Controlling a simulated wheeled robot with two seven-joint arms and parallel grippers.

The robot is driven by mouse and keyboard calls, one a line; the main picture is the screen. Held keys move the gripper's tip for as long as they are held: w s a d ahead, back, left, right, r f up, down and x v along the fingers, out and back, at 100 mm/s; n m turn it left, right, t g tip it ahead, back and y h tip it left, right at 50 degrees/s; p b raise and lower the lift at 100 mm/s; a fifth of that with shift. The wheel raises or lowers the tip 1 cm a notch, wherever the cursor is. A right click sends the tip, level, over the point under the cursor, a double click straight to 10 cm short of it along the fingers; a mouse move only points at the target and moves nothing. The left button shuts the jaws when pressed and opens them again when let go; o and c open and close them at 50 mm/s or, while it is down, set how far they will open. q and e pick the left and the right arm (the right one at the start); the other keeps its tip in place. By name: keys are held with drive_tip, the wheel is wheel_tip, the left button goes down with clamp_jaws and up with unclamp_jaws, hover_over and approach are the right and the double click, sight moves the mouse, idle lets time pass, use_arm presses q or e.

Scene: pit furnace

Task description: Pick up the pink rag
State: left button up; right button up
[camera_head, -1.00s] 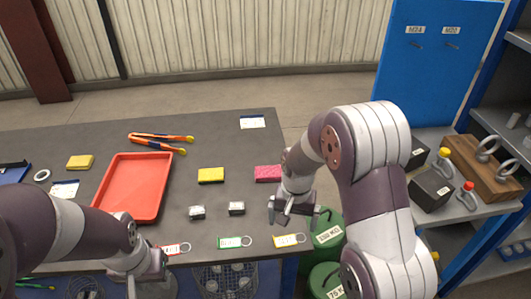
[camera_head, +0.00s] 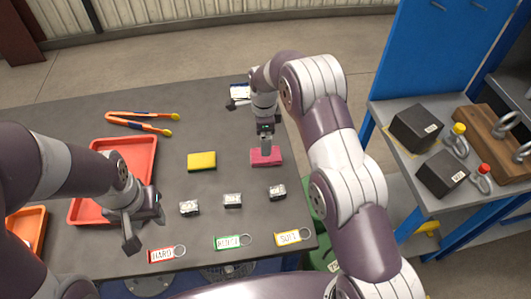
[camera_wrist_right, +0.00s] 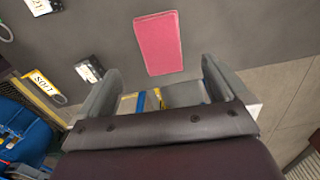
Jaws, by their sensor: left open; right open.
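The pink rag (camera_head: 266,157) lies flat and folded on the dark grey table, right of a yellow rag (camera_head: 202,161). In the right wrist view the pink rag (camera_wrist_right: 158,43) is a plain rectangle just beyond and between the open fingertips. My right gripper (camera_head: 252,126) is open and empty, at the far side of the pink rag; one finger overlaps the rag's far edge in the head view, and I cannot tell whether it touches. My left gripper (camera_head: 145,230) is open and empty over the table's front left, by the red tray (camera_head: 85,211).
Small metal blocks (camera_head: 233,201) stand in front of the rags. Red, green and yellow tags (camera_head: 288,237) line the front edge. Orange tongs (camera_head: 140,123) lie at the back left. A shelf with black blocks (camera_head: 418,127) stands at right. The table's middle back is clear.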

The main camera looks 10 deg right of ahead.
sight(257, 159)
drive_tip(key=f, duration=0.3)
drive_tip(key=shift+w, duration=0.35)
drive_tip(key=f, duration=0.1)
drive_tip(key=f+p, duration=0.1)
drive_tip(key=f, duration=0.1)
drive_tip(key=s+f+p, duration=0.1)
drive_tip(key=shift+d+f, duration=0.2)
drive_tip(key=shift+f, duration=0.2)
drive_tip(key=shift+w+f, duration=0.2)
drive_tip(key=shift+f, duration=0.15)
drive_tip(key=shift+s+r, duration=0.1)
drive_tip(key=shift+r, duration=0.05)
drive_tip(key=c, duration=1.1)
use_arm(q)
wheel_tip(257, 159, up, 3)
drive_tip(key=shift+w+f, duration=0.1)
drive_tip(key=shift+w, duration=0.05)
use_arm(e)
drive_tip(key=shift+c, duration=0.2)
use_arm(q)
drive_tip(key=shift+f, duration=0.1)
